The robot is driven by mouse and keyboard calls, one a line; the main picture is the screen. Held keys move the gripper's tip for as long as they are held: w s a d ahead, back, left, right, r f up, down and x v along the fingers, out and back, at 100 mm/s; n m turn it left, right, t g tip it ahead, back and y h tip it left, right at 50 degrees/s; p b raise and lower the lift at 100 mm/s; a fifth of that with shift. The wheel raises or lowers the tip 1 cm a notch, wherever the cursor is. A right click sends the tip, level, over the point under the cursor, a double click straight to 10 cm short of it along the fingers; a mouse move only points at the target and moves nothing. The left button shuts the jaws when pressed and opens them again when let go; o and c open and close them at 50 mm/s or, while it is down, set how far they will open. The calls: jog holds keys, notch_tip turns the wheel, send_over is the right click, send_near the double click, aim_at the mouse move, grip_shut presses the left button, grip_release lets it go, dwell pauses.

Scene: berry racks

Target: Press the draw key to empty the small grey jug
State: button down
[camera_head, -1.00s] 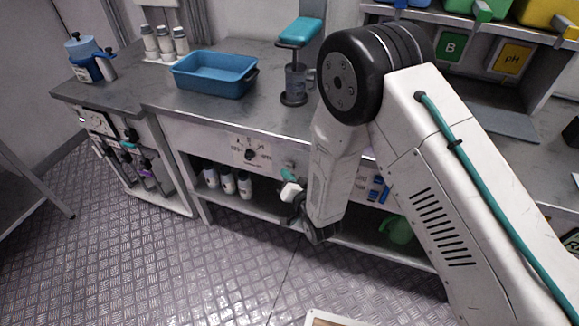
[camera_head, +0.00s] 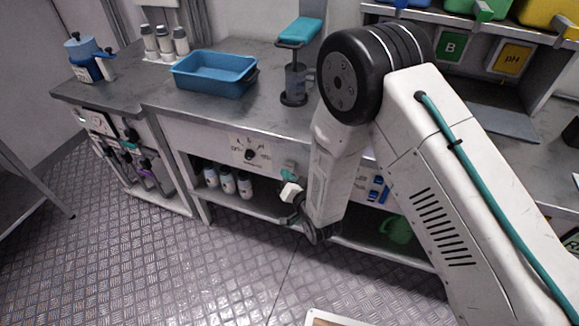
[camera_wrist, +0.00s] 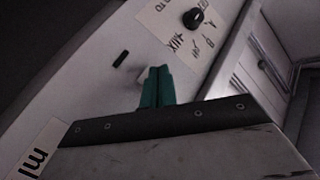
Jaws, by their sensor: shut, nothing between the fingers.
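A small grey vessel (camera_head: 295,78), which looks like the jug, stands upright on the bench under a teal-topped stand (camera_head: 300,32). Its contents cannot be made out. Below, the white front panel (camera_head: 205,138) carries a black knob (camera_head: 250,155), which also shows in the wrist view (camera_wrist: 193,18) among printed labels. My gripper (camera_head: 288,174) is low at this panel, right of the knob. In the wrist view its teal fingertips (camera_wrist: 157,86) are together and empty, close to the panel. A pale raised piece (camera_wrist: 143,77), possibly the draw key, is partly hidden behind them; contact cannot be told.
A blue tub (camera_head: 215,75) and several white bottles (camera_head: 165,42) stand on the bench to the left. The floor (camera_head: 150,265) in front is clear.

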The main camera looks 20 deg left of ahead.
jog(key=shift+w, duration=0.15)
jog(key=shift+w, duration=0.25)
jog(key=shift+w+d, duration=0.1)
jog(key=shift+w, duration=0.4)
dwell(0.7)
jog(key=shift+s, duration=0.9)
jog(key=s, duration=0.5)
jog(key=shift+a, duration=0.3)
dwell(0.7)
